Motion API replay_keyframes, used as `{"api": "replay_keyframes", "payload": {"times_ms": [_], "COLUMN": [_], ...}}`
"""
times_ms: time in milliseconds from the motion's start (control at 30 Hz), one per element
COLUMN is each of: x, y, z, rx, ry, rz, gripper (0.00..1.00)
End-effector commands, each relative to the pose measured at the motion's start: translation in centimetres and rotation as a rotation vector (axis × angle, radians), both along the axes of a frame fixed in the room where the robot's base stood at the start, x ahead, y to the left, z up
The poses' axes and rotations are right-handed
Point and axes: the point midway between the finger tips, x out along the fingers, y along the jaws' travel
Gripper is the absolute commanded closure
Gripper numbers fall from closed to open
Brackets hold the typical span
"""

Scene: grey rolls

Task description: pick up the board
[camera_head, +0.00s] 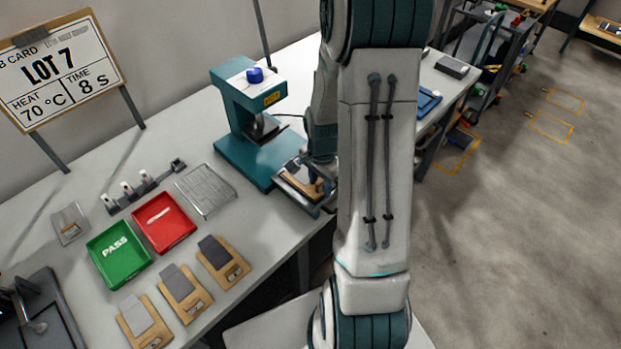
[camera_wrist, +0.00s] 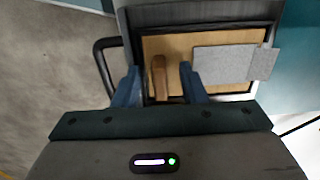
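A tan board (camera_wrist: 175,48) lies in a dark-framed tray (camera_wrist: 210,17) in the wrist view, with a grey sheet (camera_wrist: 225,65) on its right part and a brown wooden grip (camera_wrist: 159,76) near its left end. My gripper (camera_wrist: 159,72) has its two blue fingers apart, one on each side of the wooden grip, with gaps visible. Whether the fingertips reach down to the board's level I cannot tell. In the head view, the tray with the board (camera_head: 299,184) sits at the front of the teal press (camera_head: 240,150), and my arm partly hides it.
Three similar boards with grey pieces (camera_head: 143,320) lie at the table's front left. A green PASS tray (camera_head: 119,256), a red tray (camera_head: 165,222) and a wire rack (camera_head: 207,190) stand behind them. A black tray handle (camera_wrist: 101,70) curves left of my fingers. A lot card (camera_head: 60,72) stands at the back.

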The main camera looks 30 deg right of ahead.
Motion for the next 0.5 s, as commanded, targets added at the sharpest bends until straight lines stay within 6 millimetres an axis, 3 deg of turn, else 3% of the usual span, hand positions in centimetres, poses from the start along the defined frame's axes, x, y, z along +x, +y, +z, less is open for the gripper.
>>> {"api": "replay_keyframes", "payload": {"times_ms": [167,333,500], "x": [0.00,0.00,0.01], "y": [0.00,0.00,-0.01], "z": [-0.03,-0.01,0.00], "rx": [0.000,0.000,0.000], "ry": [0.000,0.000,0.000], "rz": [0.000,-0.001,-0.001], "gripper": [0.62,1.00,1.00]}}
